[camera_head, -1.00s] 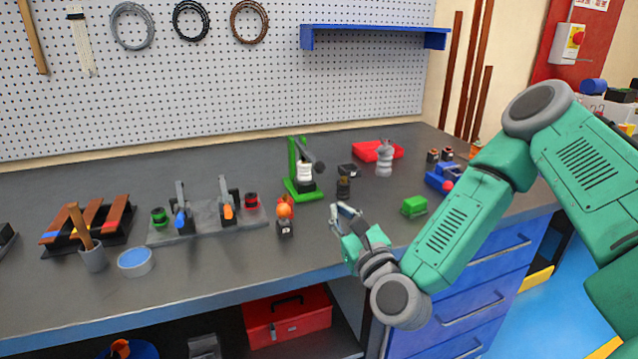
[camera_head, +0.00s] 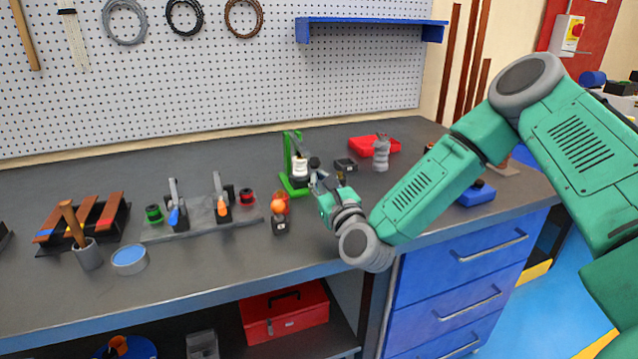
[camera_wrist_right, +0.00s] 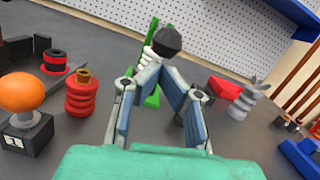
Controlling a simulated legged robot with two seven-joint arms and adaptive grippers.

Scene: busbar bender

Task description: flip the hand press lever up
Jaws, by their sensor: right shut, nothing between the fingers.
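The hand press has a green frame (camera_head: 288,163) and stands upright toward the back of the bench; its frame also shows in the right wrist view (camera_wrist_right: 154,28). Its lever ends in a dark round knob (camera_head: 314,162), seen large in the wrist view (camera_wrist_right: 168,40), and points toward me. A white part (camera_head: 300,168) sits within the press. My right gripper (camera_head: 314,177) is close in front of the press, just below the knob. In the wrist view its fingertips (camera_wrist_right: 158,72) meet, with nothing between them. I cannot tell whether they touch the lever. My left gripper is not in view.
An orange ball on a dark block (camera_head: 279,212) and a red ribbed part (camera_wrist_right: 82,93) stand left of my right gripper. A grey ribbed part (camera_head: 381,153) and a red tray (camera_head: 360,144) are behind right.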

